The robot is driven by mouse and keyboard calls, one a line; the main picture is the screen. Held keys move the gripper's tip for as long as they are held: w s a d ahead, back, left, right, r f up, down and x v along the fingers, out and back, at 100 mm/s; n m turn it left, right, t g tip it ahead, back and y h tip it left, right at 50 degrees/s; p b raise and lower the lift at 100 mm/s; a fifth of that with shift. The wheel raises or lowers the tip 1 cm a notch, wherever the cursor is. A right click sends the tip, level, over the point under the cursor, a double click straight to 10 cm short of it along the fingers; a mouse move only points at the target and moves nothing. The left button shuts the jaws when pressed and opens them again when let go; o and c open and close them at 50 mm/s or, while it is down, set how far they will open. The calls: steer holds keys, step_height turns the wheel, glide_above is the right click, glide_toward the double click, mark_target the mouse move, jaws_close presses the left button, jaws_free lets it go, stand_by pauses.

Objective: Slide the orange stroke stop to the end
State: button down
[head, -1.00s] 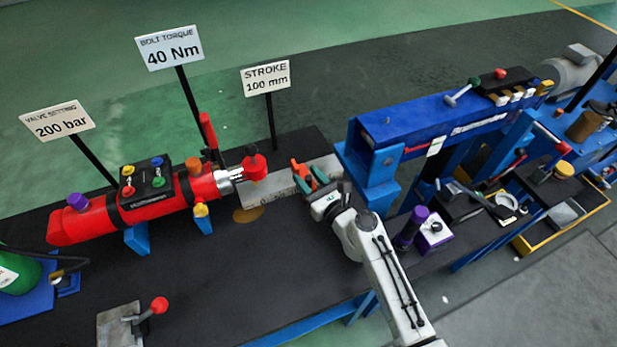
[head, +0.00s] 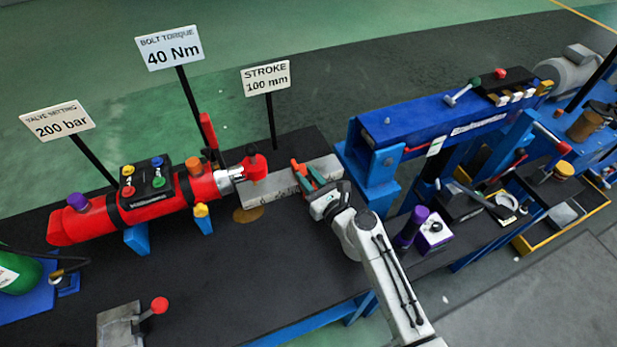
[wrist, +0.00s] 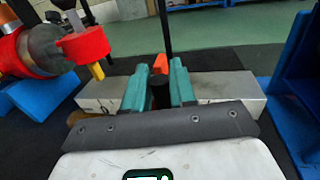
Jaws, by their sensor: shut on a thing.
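The orange stroke stop (head: 296,165) sits on the grey metal scale bar (head: 262,191); only its top shows beyond my gripper's fingers. In the wrist view its orange tip (wrist: 160,64) stands between the two green fingers. My gripper (head: 308,178) is shut on the stop, around the middle to right part of the bar. The bar (wrist: 235,86) runs left and right behind the fingers in the wrist view. The red cylinder (head: 150,203) has a rod with a red end piece (head: 254,168) over the bar's left end. The fingers hide most of the stop's body.
A "STROKE 100 mm" sign (head: 265,78) stands behind the bar. The blue press frame (head: 374,160) rises just right of the bar.

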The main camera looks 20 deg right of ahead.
steer(key=d+b, duration=0.1)
steer(key=d, duration=0.8)
steer(key=shift+d, duration=0.2)
steer(key=c, duration=1.1)
jaws_free()
steer(key=s, duration=0.3)
steer(key=s+d, duration=0.1)
steer(key=s, duration=0.3)
steer(key=s+d, duration=0.1)
steer(key=s, duration=0.2)
steer(key=shift+s+b, duration=0.3)
steer(key=shift+b, duration=0.05)
